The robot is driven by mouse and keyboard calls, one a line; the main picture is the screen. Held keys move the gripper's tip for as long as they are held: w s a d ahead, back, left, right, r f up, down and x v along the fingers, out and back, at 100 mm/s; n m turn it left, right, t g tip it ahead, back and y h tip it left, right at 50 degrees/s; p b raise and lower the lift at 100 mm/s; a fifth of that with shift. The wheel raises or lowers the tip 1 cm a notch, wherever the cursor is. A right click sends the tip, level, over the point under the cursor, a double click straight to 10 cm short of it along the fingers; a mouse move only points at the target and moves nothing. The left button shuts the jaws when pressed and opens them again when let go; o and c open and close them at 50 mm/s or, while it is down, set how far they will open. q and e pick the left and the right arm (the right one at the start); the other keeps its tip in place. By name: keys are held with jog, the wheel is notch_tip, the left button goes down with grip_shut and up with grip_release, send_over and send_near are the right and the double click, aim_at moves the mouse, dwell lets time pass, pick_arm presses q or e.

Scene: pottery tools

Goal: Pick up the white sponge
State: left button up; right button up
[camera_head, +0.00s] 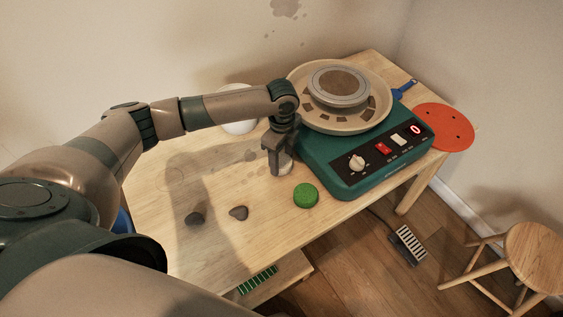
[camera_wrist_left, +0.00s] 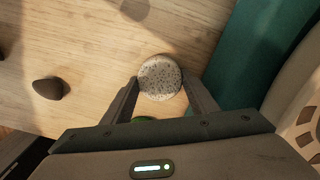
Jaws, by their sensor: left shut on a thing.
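The white sponge (camera_head: 284,168) is a round, pale, dark-speckled piece beside the pottery wheel's left side, partly hidden by my left gripper (camera_head: 278,158). In the left wrist view the sponge (camera_wrist_left: 160,77) sits between the two fingertips, its round top facing the camera. My left gripper is shut on it, with a finger at each side. I cannot tell whether the sponge still touches the table. My right gripper is not in view.
The teal pottery wheel (camera_head: 337,178) stands close to the right of the gripper. A green round sponge (camera_head: 306,195) lies in front. Two dark stones (camera_head: 238,213) lie on the wooden table (camera_head: 190,247). A white bowl (camera_head: 240,126) is behind the arm. An orange disc (camera_head: 443,128) lies far right.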

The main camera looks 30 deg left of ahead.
aim_at(282, 161)
pick_arm(q)
jog(key=shift+r, duration=0.15)
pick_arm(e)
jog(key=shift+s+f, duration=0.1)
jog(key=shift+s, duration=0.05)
pick_arm(q)
jog(key=shift+r, duration=0.6)
notch_tip(282, 161, up, 2)
jog(key=shift+r+b, duration=0.25)
jog(key=shift+b, duration=0.3)
jog(key=s+d+r+b, duration=0.1)
jog(key=s+d+r, duration=0.6)
jog(key=s+d, duration=0.1)
jog(key=shift+d, duration=0.25)
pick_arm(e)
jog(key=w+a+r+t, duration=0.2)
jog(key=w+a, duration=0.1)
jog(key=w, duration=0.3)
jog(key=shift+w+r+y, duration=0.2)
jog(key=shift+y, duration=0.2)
pick_arm(q)
jog(key=shift+r, duration=0.1)
